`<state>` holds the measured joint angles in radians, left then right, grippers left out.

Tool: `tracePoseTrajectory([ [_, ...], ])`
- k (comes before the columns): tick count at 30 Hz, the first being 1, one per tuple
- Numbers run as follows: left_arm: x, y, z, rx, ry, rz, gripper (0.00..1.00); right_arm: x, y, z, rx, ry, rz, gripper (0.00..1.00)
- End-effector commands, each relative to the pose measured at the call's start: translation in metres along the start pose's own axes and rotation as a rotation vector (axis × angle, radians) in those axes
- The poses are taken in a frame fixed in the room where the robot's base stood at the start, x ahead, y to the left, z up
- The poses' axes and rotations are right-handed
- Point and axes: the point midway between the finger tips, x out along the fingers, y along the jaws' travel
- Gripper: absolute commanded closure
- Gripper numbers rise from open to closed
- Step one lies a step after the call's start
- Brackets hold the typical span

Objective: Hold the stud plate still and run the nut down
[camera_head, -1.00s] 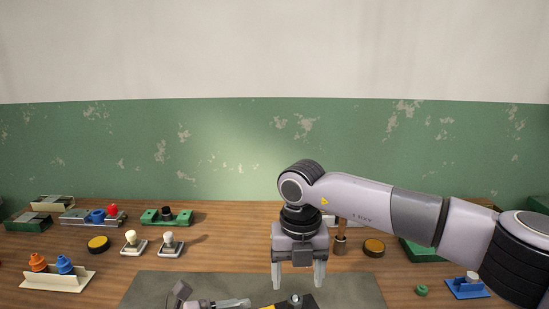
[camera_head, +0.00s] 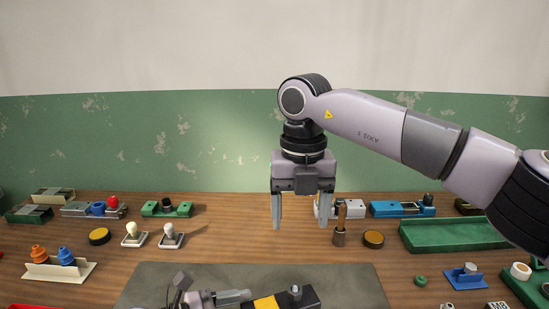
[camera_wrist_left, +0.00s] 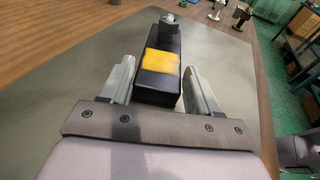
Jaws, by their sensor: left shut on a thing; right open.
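The stud plate is a black block with a yellow patch (camera_head: 268,302), lying on the grey mat at the bottom of the head view. A silver stud top or nut (camera_head: 295,291) stands at its right end; I cannot tell whether a nut is on it. My left gripper (camera_wrist_left: 158,68) is shut on the block, a finger along each side in the left wrist view. The block (camera_wrist_left: 155,88) and its silver end piece (camera_wrist_left: 169,18) show there too. My right gripper (camera_head: 301,226) is open and empty, fingers pointing down, above and behind the plate.
A wooden-handled tool (camera_head: 340,225) and a dark yellow-topped disc (camera_head: 373,239) stand behind the mat (camera_head: 350,285). A green tray (camera_head: 450,234), green ring (camera_head: 421,281) and blue stand (camera_head: 465,278) are at right. Lamp-like pieces (camera_head: 171,237) and coloured knobs (camera_head: 66,257) stand at left.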

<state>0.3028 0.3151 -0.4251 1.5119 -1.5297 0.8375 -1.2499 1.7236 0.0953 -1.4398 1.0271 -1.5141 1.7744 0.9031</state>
Motion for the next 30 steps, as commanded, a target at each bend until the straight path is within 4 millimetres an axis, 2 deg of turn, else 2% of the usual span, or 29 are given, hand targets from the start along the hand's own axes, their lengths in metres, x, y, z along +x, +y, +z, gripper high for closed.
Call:
tracePoseTrajectory([
  [1, 0.0, 0.0, 0.001, 0.002, -0.002, 0.001, 0.32, 0.0, 0.0, 0.0, 0.0, 0.0, 0.0, 0.29],
  [3, 0.0, 0.0, 0.001, 0.002, -0.002, 0.001, 0.1, 0.0, 0.0, 0.0, 0.0, 0.0, 0.0, 0.29],
  [12, -0.001, 0.0, 0.0, 0.001, -0.001, 0.001, 0.09, 0.001, 0.0, 0.0, 0.0, 0.0, 0.0, 0.29],
  [16, -0.009, 0.001, 0.0, 0.001, -0.001, 0.003, 0.09, 0.001, 0.0, 0.0, 0.0, 0.0, 0.0, 0.29],
  [20, -0.03, 0.001, -0.001, 0.002, 0.002, 0.003, 0.09, 0.001, 0.0, 0.0, 0.0, 0.0, 0.0, 0.29],
  [30, -0.098, 0.0, 0.0, 0.002, 0.003, 0.001, 0.09, 0.001, 0.0, 0.0, 0.0, 0.0, 0.0, 0.29],
])
